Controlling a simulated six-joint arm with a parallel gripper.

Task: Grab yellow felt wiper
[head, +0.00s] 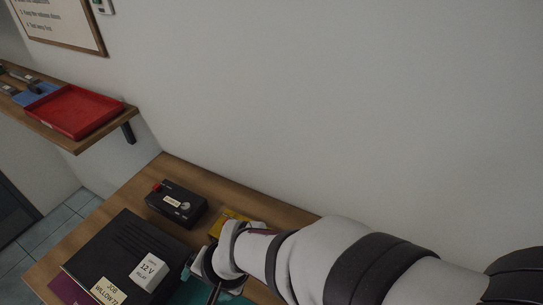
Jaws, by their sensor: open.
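A yellow flat thing, likely the felt wiper (229,220), lies on the wooden table behind my wrist. My arm hides part of it, so its full shape does not show. My gripper (215,291) is at the bottom of the view, in front of the yellow thing and over a teal surface. Its fingertips are mostly hidden or cut off by the lower edge. I see nothing held in it.
Left of the gripper is a black box (115,250) bearing a white 12 V relay (149,271) and a job label (108,291). A small black device (177,204) with a knob stands behind. A red tray (73,112) is on a wall shelf (75,146).

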